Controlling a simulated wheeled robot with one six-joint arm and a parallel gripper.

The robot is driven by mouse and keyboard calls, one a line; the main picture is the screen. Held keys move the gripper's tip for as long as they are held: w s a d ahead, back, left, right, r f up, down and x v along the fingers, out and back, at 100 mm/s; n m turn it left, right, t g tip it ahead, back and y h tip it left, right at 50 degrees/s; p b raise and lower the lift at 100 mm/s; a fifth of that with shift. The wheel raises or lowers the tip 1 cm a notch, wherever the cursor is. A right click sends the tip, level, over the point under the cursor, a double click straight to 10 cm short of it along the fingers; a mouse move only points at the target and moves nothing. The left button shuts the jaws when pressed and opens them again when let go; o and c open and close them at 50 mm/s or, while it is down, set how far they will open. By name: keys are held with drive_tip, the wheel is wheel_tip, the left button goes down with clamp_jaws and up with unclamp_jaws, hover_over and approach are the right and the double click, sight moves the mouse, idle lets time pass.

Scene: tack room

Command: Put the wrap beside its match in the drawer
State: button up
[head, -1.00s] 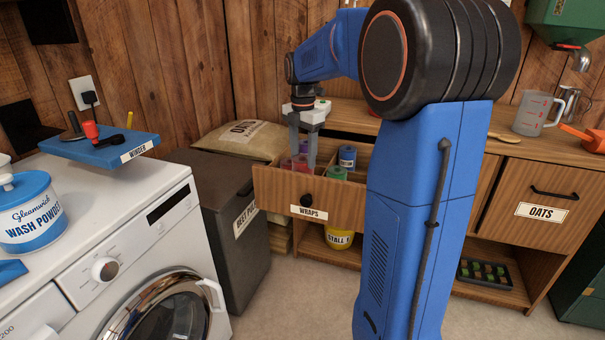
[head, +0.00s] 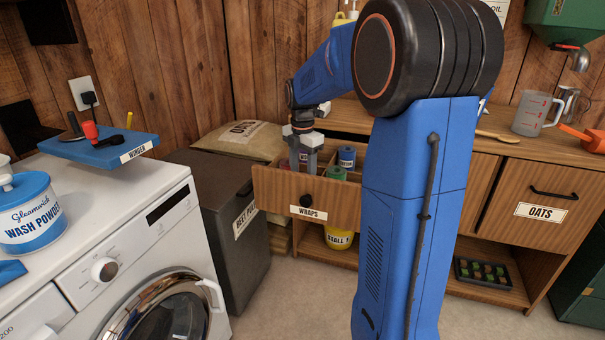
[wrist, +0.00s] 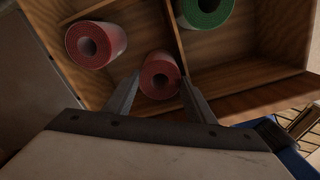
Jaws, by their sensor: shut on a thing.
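The open drawer (head: 335,207) labelled WRAPS holds rolled wraps in divided compartments. My gripper (wrist: 160,94) is down inside it, with its fingers on either side of a red wrap (wrist: 158,76), shut on it. Another red wrap (wrist: 95,44) stands in the same compartment, to the upper left and a small gap apart. A divider runs close along the held wrap's right side. A green wrap (wrist: 204,9) stands beyond that divider. In the head view my gripper (head: 307,172) partly hides the wraps, and the drawer front hides the held wrap's base.
A blue wrap (head: 347,156) stands in the drawer's right part. The drawer's front wall and dividers surround my fingers closely. A dark bin (head: 226,205) stands left of the drawer, and a washing machine (head: 120,260) is nearer. A yellow bucket (head: 339,238) sits below.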

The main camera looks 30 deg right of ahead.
drive_tip(key=o, duration=1.5)
wheel_tip(320, 180, up, 12)
drive_tip(key=s+a+m+t, duration=0.1)
drive_tip(key=s+a+m, duration=0.45)
drive_tip(key=s, duration=0.25)
drive_tip(key=shift+s+a+f+m+t, duration=0.65)
drive_tip(key=shift+s+a+f+m, duration=1.5)
drive_tip(key=shift+s, duration=1.55)
drive_tip(key=shift+s+a+f+m+t, duration=0.6)
drive_tip(key=shift+s+a+f+m, duration=0.95)
drive_tip(key=shift+s+m, duration=1.7)
drive_tip(key=shift+s+a+f+m+t, duration=0.65)
drive_tip(key=shift+s+a+f+m, duration=1.15)
drive_tip(key=shift+s, duration=2.35)
drive_tip(key=shift+d+f, duration=0.4)
drive_tip(key=shift+f, duration=0.05)
